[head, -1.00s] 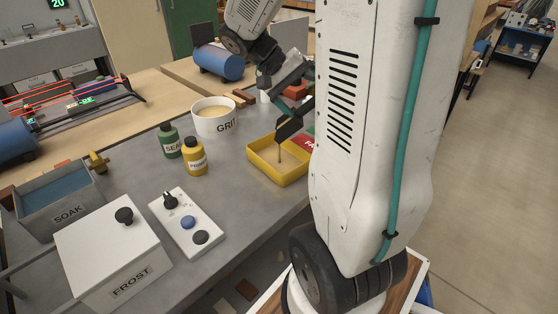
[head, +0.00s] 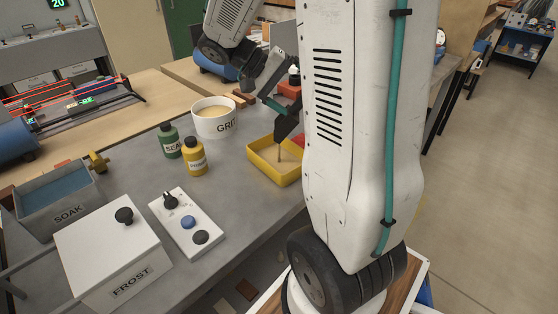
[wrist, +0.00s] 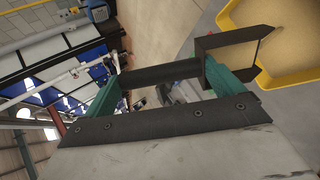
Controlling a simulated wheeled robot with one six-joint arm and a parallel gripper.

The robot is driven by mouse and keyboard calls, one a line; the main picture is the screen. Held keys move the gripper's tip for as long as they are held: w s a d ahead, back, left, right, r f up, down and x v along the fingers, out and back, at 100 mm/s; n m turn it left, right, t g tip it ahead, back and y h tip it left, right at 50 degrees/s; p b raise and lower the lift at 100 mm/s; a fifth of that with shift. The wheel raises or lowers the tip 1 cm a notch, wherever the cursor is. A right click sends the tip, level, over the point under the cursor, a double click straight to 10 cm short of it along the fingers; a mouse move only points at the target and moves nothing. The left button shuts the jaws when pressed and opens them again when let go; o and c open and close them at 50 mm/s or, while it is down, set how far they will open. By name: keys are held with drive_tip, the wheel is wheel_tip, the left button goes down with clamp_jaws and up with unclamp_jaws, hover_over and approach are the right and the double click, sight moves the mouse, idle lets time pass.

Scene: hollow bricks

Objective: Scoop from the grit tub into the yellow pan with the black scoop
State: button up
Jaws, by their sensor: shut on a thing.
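The white grit tub (head: 208,124) stands on the grey bench in the head view, with tan grit (head: 213,112) in it. The yellow pan (head: 264,169) lies to its right, partly hidden by my arm. My gripper (wrist: 163,75) is shut on the handle of the black scoop (wrist: 240,37) in the wrist view. The scoop (head: 288,124) is above the pan's back edge in the head view, partly hidden. A thin tan line below it may be falling grit; I cannot tell surely. Tan grit shows inside the pan (wrist: 236,15) in the wrist view.
A green bottle (head: 169,142) and a yellow primer bottle (head: 194,158) stand left of the pan. A knob panel (head: 185,222), the frost box (head: 112,250) and the soak bin (head: 65,212) are nearer. Bench between bottles and pan is clear.

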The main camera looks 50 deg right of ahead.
drive_tip(key=shift+w+a+r+g+h, duration=0.1)
drive_tip(key=shift+w+a+g+h, duration=0.2)
drive_tip(key=shift+w, duration=0.15)
drive_tip(key=shift+s, duration=0.1)
drive_tip(key=shift+s+d+f+t+y, duration=0.2)
drive_tip(key=shift+s+d+t+y, duration=0.25)
drive_tip(key=shift+s, duration=0.1)
drive_tip(key=shift+s+d+f+t+y, duration=0.2)
drive_tip(key=shift+s+d+t+y, duration=0.2)
drive_tip(key=shift+s+t, duration=0.1)
drive_tip(key=shift+s+d+f+t, duration=0.2)
drive_tip(key=shift+t, duration=0.05)
drive_tip(key=shift+s+d+f+t+y, duration=0.9)
drive_tip(key=shift+s+f+t+y, duration=0.1)
drive_tip(key=shift+s+y, duration=0.1)
